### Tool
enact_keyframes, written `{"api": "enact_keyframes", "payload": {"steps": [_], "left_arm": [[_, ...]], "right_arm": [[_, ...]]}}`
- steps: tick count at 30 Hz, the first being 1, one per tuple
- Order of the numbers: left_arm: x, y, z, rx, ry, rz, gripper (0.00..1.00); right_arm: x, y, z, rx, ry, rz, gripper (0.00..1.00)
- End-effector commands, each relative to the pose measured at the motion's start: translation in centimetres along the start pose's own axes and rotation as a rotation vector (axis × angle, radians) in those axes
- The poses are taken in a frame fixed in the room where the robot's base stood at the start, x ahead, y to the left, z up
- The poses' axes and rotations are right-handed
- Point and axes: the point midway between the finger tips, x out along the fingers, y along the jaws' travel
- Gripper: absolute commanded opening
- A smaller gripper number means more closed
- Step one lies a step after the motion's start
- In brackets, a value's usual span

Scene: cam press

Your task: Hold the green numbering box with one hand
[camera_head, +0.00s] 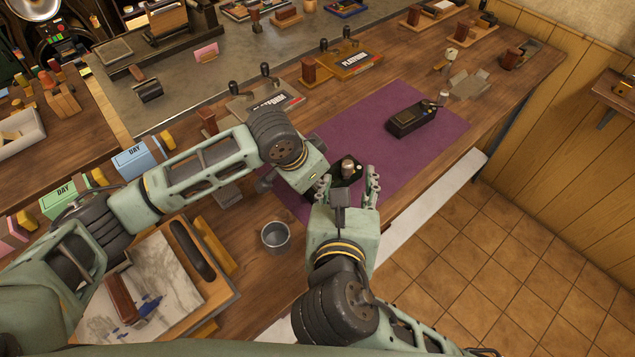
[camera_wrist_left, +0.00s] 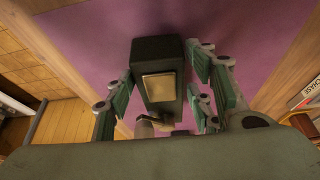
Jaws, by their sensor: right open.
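In the head view the left gripper's fingers are mostly hidden. My right gripper (camera_head: 349,187) is open, its fingers apart on either side of the box from the near side.
A second black box (camera_head: 411,119) stands farther back on the purple mat (camera_head: 440,150). A metal cup (camera_head: 275,236) stands near the table's front edge. Platforms with stamps (camera_head: 356,62) line the back. Coloured day boxes (camera_head: 138,157) stand at left.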

Motion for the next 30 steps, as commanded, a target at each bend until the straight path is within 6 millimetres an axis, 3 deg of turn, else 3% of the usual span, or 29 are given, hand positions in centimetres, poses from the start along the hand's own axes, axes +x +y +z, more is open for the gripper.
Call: {"api": "enact_keyframes", "payload": {"steps": [4,16,30], "left_arm": [[0.0,0.0,0.1,0.0,-0.002,0.0,0.64],[-0.8,0.0,0.1,0.001,-0.002,0.0,0.64],[-9.8,-0.1,0.0,0.001,0.0,-0.001,0.64]], "right_arm": [[0.0,0.0,0.0,0.0,0.0,0.0,0.44],[0.0,0.0,0.0,0.0,0.0,0.0,0.44],[0.0,0.0,0.0,0.0,0.0,0.0,0.44]]}}
